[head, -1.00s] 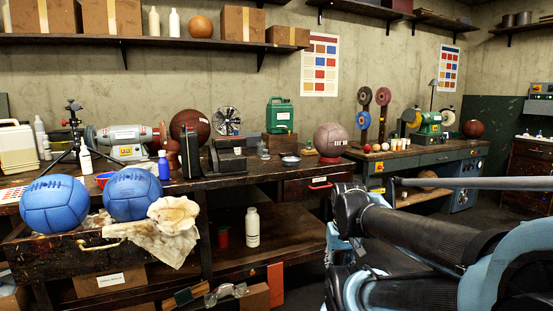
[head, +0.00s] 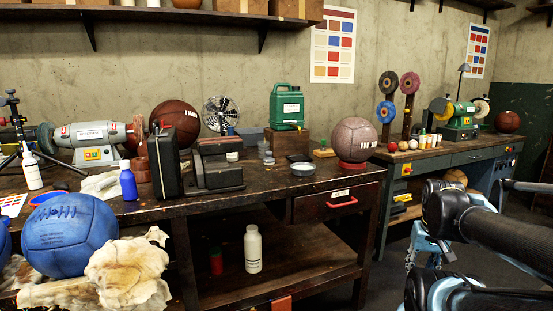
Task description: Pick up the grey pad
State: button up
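I cannot surely pick out a grey pad. A dark flat piece (head: 298,158) lies on the bench by the wooden block, but its colour and kind are unclear. Several round buffing discs stand on the back right bench, among them a dark greyish one (head: 388,83), a pinkish one (head: 411,82) and a blue one (head: 386,111). My black and light blue arm reaches in at the lower right. My gripper is not visible, and nothing held can be seen.
The dark wooden bench (head: 240,208) holds a black case (head: 175,150), a green canister (head: 287,107), a grey-pink ball (head: 354,139) and a small dish (head: 303,169). A blue ball (head: 70,236) and cream cloth (head: 128,270) lie at lower left. A white bottle (head: 253,250) stands on the lower shelf.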

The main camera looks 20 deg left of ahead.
aim_at(268, 161)
jog(key=u, duration=0.35)
jog(key=i, duration=0.85)
jog(key=u, duration=0.45)
